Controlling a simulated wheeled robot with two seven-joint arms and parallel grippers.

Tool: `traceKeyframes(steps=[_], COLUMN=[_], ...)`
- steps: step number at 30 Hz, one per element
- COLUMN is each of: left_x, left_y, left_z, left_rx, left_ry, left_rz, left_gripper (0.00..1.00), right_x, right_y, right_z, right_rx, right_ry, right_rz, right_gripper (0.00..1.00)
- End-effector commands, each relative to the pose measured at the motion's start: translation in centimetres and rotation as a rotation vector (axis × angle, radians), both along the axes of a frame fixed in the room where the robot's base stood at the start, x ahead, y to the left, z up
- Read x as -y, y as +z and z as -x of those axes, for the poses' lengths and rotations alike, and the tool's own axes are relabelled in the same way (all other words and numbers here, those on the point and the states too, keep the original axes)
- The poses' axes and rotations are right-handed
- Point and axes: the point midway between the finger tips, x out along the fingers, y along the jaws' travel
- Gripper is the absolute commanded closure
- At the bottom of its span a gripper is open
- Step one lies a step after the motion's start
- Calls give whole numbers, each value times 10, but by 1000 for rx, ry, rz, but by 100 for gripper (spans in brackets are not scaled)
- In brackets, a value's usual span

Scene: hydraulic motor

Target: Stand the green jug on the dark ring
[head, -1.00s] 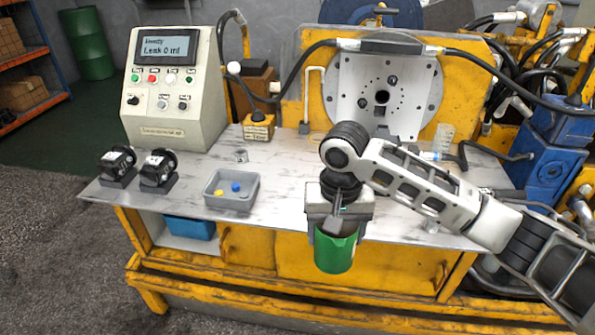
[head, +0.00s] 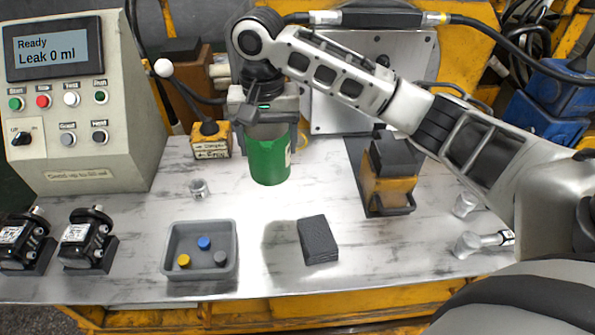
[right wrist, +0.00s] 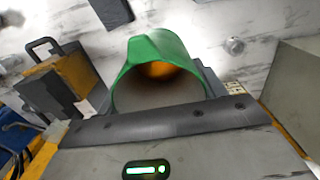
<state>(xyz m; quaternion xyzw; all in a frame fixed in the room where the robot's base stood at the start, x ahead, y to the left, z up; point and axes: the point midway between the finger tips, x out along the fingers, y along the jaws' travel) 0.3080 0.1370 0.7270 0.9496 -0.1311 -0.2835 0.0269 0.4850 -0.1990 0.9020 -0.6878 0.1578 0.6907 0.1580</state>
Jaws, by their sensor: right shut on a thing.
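The green jug (head: 270,160) is upright in my right gripper (head: 265,112), near the back of the bench, right of the yellow-and-black box. The jaws are shut on its upper part. I cannot tell whether its base touches the bench top. In the right wrist view, the jug's green rim (right wrist: 163,46) faces the camera between the jaws, and its inside shows brown and orange. I cannot make out the dark ring in either view. My left gripper is not in view.
A grey tray (head: 170,268) with small caps, a dark block (head: 319,240) and a small metal ring-like part (head: 198,188) lie on the bench (head: 140,225). A yellow-and-black device (head: 389,180) stands to the right; the control box (head: 85,135) is at left.

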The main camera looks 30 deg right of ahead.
Motion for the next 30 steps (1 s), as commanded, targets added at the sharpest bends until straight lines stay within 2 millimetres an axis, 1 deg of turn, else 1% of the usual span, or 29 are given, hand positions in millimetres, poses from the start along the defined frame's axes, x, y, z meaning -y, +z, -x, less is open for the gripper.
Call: traceKeyframes(steps=[1, 9, 13, 15, 22, 24, 27, 30], left_x=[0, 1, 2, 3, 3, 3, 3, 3], left_y=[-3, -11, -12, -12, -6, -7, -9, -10], left_z=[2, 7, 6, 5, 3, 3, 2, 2], left_rx=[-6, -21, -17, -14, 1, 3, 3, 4], left_ry=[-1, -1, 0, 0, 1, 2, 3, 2], left_rz=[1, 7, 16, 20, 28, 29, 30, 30], left_gripper=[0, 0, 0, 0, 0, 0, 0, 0], right_x=[14, 79, 97, 104, 117, 123, 122, 122], right_y=[-6, -36, -62, -72, -87, -95, -112, -121], right_z=[4, 21, 26, 28, 31, 33, 32, 32], right_rx=[-3, -2, -4, -4, -1, -2, -1, 0], right_ry=[-5, -7, -4, -3, -1, -2, 1, 1], right_rz=[5, 5, 4, 3, 2, 2, 0, 0], right_gripper=[60, 60, 60, 60, 60, 60, 60, 60])
